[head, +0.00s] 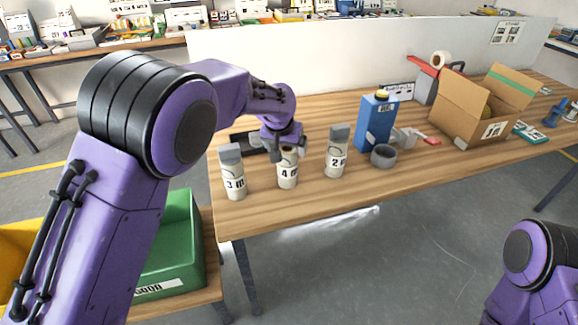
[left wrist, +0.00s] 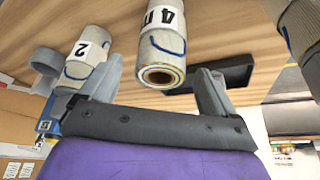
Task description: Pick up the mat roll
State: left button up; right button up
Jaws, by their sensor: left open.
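Three upright mat rolls stand on the wooden table: the roll labelled 3 (head: 233,178) at left, the roll labelled 4 (head: 287,173) in the middle, and the roll labelled 2 (head: 336,158) at right. My left gripper (head: 288,149) is open at the top of roll 4 and hides that top. In the left wrist view, roll 4 (left wrist: 161,50) shows its round end between my two spread fingers, and roll 2 (left wrist: 88,50) is behind the left finger. Part of another roll (left wrist: 302,35) shows at the right edge. My right gripper is out of view.
A blue can (head: 376,125) and a grey tape roll (head: 383,156) stand right of roll 2. An open cardboard box (head: 462,113) is farther right. A dark flat object (head: 247,140) lies behind the rolls. A green crate (head: 180,245) stands below, left of the table (head: 300,205).

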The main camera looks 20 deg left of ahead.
aim_at(287, 166)
pick_arm(q)
jog(key=p+x, duration=0.1)
jog(key=x, duration=0.3)
jog(key=shift+w+f+p, duration=0.15)
jog(key=shift+f+p, duration=0.15)
jog(key=shift+w+a+f, duration=0.1)
jog(key=shift+w+f, duration=0.15)
jog(key=shift+f, duration=0.15)
jog(key=shift+s+r, duration=0.1)
jog(key=shift+r, duration=0.05)
jog(key=c, duration=1.2)
